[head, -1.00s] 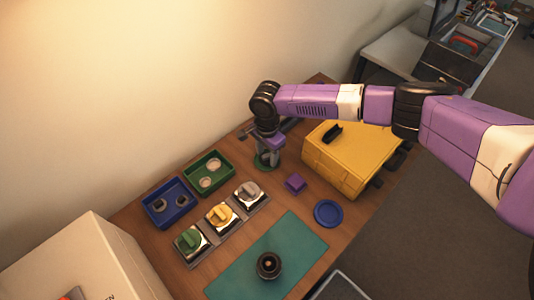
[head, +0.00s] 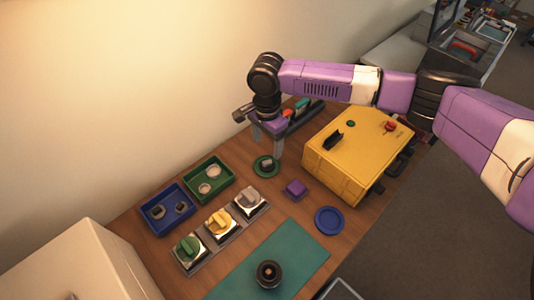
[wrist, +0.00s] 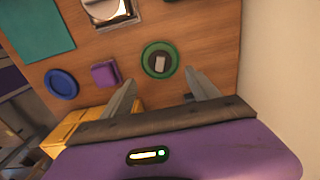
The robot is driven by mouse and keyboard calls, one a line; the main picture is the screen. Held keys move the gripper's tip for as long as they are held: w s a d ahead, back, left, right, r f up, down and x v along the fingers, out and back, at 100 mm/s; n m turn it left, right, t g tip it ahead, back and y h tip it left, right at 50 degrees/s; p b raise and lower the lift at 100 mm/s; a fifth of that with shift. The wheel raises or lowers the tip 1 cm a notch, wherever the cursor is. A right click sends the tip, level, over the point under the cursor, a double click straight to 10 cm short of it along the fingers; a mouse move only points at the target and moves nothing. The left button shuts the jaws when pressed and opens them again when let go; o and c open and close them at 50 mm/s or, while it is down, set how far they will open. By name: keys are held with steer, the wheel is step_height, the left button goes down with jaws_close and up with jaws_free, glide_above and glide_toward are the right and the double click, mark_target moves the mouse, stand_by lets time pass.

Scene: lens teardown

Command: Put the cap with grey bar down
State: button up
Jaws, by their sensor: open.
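The cap with grey bar (head: 266,163) lies on a round green dish (head: 267,174) on the wooden table. The wrist view shows it from above as a dark round cap with a pale grey bar (wrist: 160,64), inside the green rim of the dish (wrist: 146,72). My gripper (head: 268,144) is open and empty, above and a little behind the dish in the head view. In the wrist view its two fingers (wrist: 162,80) stand apart, with nothing between them, just short of the dish.
A purple block (head: 295,188), a blue dish (head: 328,220) and a yellow case (head: 345,165) stand to the right. Blue (head: 150,214) and green (head: 190,187) trays and several knobbed stands are at left. A teal mat (head: 300,250) holds a dark round part (head: 268,273).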

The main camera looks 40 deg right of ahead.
steer(key=shift+r, duration=1.45)
